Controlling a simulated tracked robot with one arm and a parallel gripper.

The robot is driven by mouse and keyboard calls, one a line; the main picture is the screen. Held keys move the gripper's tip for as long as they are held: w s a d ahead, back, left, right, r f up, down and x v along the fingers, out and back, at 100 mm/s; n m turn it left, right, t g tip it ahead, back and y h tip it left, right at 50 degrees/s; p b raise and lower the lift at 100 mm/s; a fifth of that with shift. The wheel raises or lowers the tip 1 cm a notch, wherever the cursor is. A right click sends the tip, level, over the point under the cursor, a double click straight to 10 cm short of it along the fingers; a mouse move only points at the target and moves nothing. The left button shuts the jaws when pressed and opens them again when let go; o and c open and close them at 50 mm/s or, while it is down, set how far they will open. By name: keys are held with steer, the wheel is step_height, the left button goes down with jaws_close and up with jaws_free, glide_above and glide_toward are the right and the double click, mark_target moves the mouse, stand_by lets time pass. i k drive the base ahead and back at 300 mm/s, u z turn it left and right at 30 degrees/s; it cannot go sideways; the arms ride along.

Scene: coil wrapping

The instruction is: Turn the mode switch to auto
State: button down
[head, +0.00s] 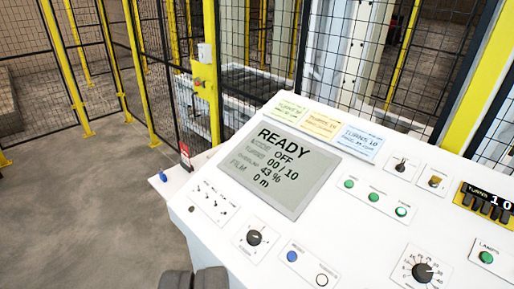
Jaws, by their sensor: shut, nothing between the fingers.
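A white sloped control panel (215,168) fills the right of the view. A black rotary knob (254,238) on a small white plate sits at its lower left, below the display. It looks like the mode switch, but its lettering is too small to read. The grey display (285,168) reads READY, with OFF on the line below, then 00/10, 43 % and 0 m. My gripper (195,279) shows as two dark finger ends side by side at the bottom edge. It is shut and empty, to the lower left of the knob and apart from it.
A larger dial (422,272) with a number scale sits at lower right. Blue and white buttons (307,266), green buttons (375,196), small toggles (213,197) and a TURNS counter (486,200) share the panel. Yellow-framed mesh fencing (60,60) stands behind; the floor at left is clear.

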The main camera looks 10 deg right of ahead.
mark_target(400, 168)
steer(key=u, duration=0.05)
steer(key=k, duration=0.35)
steer(key=z, duration=0.55)
steer(key=i, duration=1.05)
steer(key=z, duration=0.5)
